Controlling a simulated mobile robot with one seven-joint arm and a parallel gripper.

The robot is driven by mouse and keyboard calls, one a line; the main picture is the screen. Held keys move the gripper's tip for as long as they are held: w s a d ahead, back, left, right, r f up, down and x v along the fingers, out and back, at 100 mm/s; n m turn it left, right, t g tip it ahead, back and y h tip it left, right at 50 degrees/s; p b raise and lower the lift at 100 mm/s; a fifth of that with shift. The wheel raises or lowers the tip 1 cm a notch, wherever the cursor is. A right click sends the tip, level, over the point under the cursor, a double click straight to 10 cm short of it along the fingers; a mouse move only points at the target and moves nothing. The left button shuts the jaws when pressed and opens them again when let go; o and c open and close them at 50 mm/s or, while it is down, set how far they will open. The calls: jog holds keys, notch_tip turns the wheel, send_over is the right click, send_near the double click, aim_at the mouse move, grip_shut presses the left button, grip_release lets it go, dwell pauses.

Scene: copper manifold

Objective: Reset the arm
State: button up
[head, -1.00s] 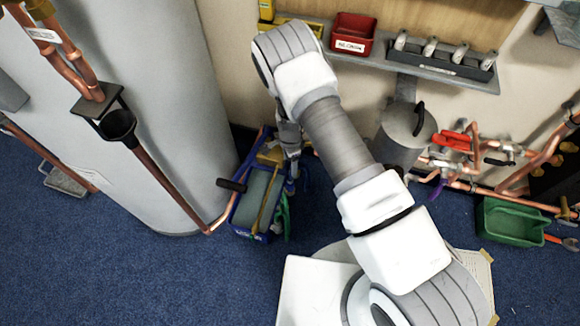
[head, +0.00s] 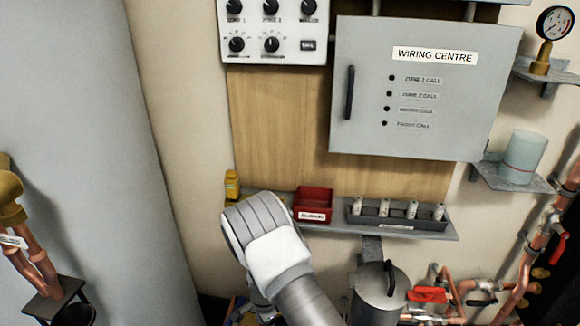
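My arm (head: 275,255) rises from the bottom edge of the head view, with its rounded grey and white joint in front of the left end of the shelf. My gripper is not clearly visible; it is hidden behind the arm or below the picture's bottom edge. Whether it holds anything cannot be seen.
A shelf (head: 450,236) carries a yellow bottle (head: 232,185), a red bin (head: 314,203) and a rack (head: 400,215) of small cylinders. The wiring centre cabinet (head: 420,130) is above. A grey canister (head: 376,295) and copper pipes (head: 520,290) are below. A large grey cylinder (head: 100,120) stands left.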

jog(key=d+r+n+t+y, duration=0.1)
jog(key=d+r+n, duration=0.25)
jog(key=r, duration=1.35)
jog(key=d+r+n+t+y, duration=0.15)
jog(key=d+r, duration=0.35)
jog(key=r, duration=1.1)
jog(key=s+d+r+n+t+h, duration=0.1)
jog(key=s+d+r+n, duration=0.1)
jog(key=s+d+r, duration=0.4)
jog(key=s+d+r+n+t+h+p, duration=0.1)
jog(key=s+d+r+n, duration=0.15)
jog(key=s+r, duration=0.45)
jog(key=s+d+r+n+t+h, duration=0.15)
jog(key=s+d+r, duration=0.3)
jog(key=s, duration=0.45)
notch_tip(320, 180, up, 20)
jog(key=p, duration=2.1)
jog(key=shift+w+d+n+g+y, duration=0.2)
jog(key=shift+n+g+y, duration=0.1)
jog(key=shift+a, duration=0.15)
